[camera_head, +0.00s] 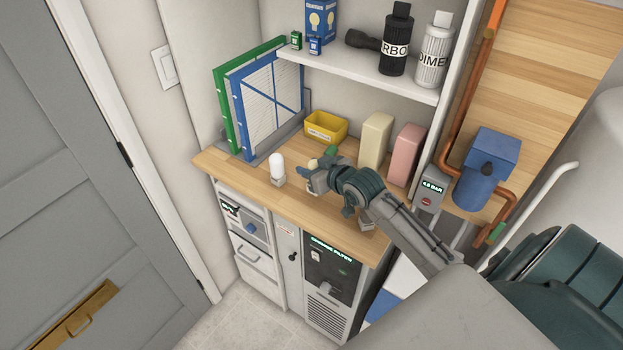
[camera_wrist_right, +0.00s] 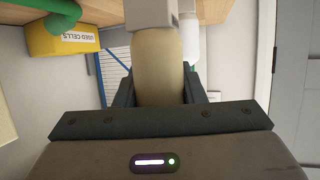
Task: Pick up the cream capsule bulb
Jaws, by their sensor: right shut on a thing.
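The cream capsule bulb (camera_wrist_right: 158,62) is between the dark fingers of my right gripper (camera_wrist_right: 156,88) in the right wrist view. Its far end meets a light grey base (camera_wrist_right: 150,14); I cannot tell whether it is seated or free. In the head view my right gripper (camera_head: 309,178) is over the wooden counter's front part, with only a bit of the cream bulb (camera_head: 313,163) showing. A white capsule bulb (camera_head: 276,164) stands upright in a small grey base to the left, and shows in the right wrist view (camera_wrist_right: 190,40). My left gripper is not in view.
A green bulb-like thing (camera_head: 331,151) is just behind my gripper. A yellow bin (camera_head: 325,126), a cream block (camera_head: 375,140) and a pink block (camera_head: 404,154) stand behind on the counter (camera_head: 245,178). Green and blue framed panels (camera_head: 268,100) stand at left. A shelf (camera_head: 370,68) overhangs the back.

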